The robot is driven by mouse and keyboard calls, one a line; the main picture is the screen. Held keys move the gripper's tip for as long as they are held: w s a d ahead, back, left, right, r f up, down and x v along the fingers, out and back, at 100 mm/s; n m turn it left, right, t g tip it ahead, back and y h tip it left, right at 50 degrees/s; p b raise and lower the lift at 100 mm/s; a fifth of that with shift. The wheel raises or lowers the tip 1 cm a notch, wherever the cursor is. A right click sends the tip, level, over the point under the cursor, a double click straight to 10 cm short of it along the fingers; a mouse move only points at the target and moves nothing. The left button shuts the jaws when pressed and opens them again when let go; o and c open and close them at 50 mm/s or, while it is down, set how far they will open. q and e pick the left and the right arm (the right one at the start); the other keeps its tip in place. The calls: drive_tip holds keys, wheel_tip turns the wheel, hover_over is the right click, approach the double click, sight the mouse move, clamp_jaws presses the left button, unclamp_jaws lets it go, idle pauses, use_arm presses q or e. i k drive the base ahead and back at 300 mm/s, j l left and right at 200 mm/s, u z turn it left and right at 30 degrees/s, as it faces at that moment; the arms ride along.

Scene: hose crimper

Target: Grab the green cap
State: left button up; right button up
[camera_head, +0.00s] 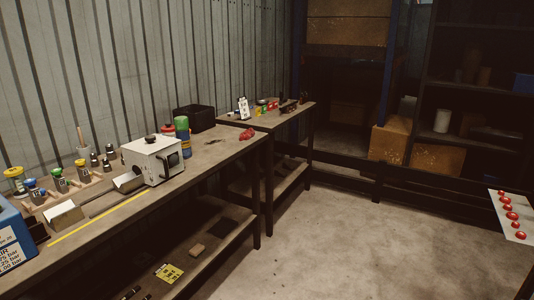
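Neither of my grippers is in view. Several green things show, and I cannot tell which is the green cap. A small green item (260,107) also sits on the far table, too small to make out.
The workbench (215,157) runs along the corrugated wall, with a black bin (194,118) and a red object (247,134) on it. A blue box (14,245) stands at its near left. A panel with red buttons (512,216) is at right. The concrete floor (350,240) between is clear.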

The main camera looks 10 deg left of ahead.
sight(181, 122)
drive_tip(key=i, duration=1.4)
